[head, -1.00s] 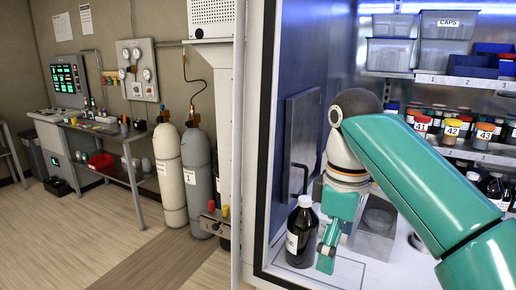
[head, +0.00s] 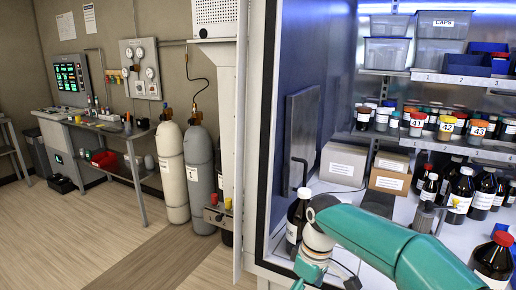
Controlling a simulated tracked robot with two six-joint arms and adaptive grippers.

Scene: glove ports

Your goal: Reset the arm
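My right arm enters from the lower right, and its wrist is low in the enclosure. My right gripper (head: 308,272) is at the bottom edge of the head view; its fingertips are cut off, so I cannot tell whether it is open or shut. A dark bottle with a white label (head: 297,215) stands upright just behind and left of the wrist, partly hidden by it. I cannot tell whether they touch. My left gripper is not in view.
Cardboard boxes (head: 343,163) stand at the back of the enclosure. Several dark bottles (head: 458,195) stand at the right, one (head: 494,258) near the front. Shelves above hold jars (head: 446,127) and bins (head: 389,52). The enclosure's left door frame (head: 256,140) is close by.

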